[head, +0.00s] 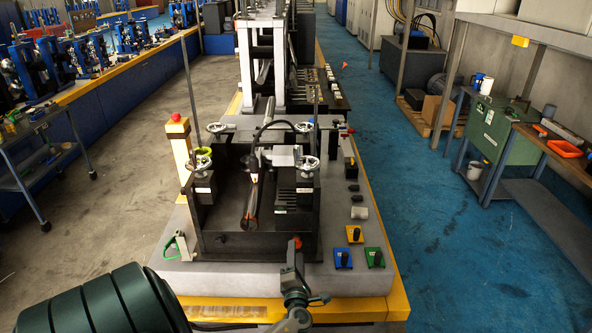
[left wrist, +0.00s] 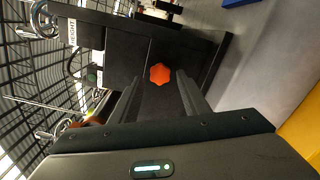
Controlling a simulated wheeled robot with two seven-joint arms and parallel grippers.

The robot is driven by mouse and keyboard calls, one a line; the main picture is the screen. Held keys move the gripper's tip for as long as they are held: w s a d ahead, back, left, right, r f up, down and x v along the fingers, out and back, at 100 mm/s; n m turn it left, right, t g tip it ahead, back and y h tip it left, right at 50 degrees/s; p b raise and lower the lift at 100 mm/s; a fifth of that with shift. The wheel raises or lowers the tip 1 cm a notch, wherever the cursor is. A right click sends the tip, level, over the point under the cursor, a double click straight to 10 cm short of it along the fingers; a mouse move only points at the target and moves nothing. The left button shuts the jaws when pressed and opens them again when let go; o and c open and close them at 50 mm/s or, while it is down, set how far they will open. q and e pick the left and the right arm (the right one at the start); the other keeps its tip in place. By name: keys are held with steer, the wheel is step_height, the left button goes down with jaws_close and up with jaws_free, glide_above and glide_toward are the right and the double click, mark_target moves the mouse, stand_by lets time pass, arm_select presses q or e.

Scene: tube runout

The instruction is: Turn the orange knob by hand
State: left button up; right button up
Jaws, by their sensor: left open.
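The orange knob (left wrist: 159,75) is a small lobed disc on the dark front face of the machine in the left wrist view. In the head view it shows as a small orange-red spot (head: 296,242) low on the machine's front, right of the middle. My left gripper (left wrist: 158,83) is open, and its two dark fingers point at that face with the knob showing between their tips. I see no finger touching the knob, and the exact gap in depth is hard to tell. In the head view the left gripper (head: 293,268) is just in front of the knob. My right gripper is not in view.
Handwheels (head: 308,163) stand on top of the black machine. Blue (head: 343,259), green (head: 374,258) and yellow (head: 354,234) switch plates and a white cylinder (head: 360,213) are on the bench to the right. A green handle (head: 172,243) is at left.

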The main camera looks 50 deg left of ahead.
arm_select(q)
steer(key=shift+m, duration=1.2)
steer(key=shift+w, duration=0.1)
steer(key=shift+x, duration=0.95)
steer(key=shift+c, duration=0.7)
steer(key=c, duration=0.7)
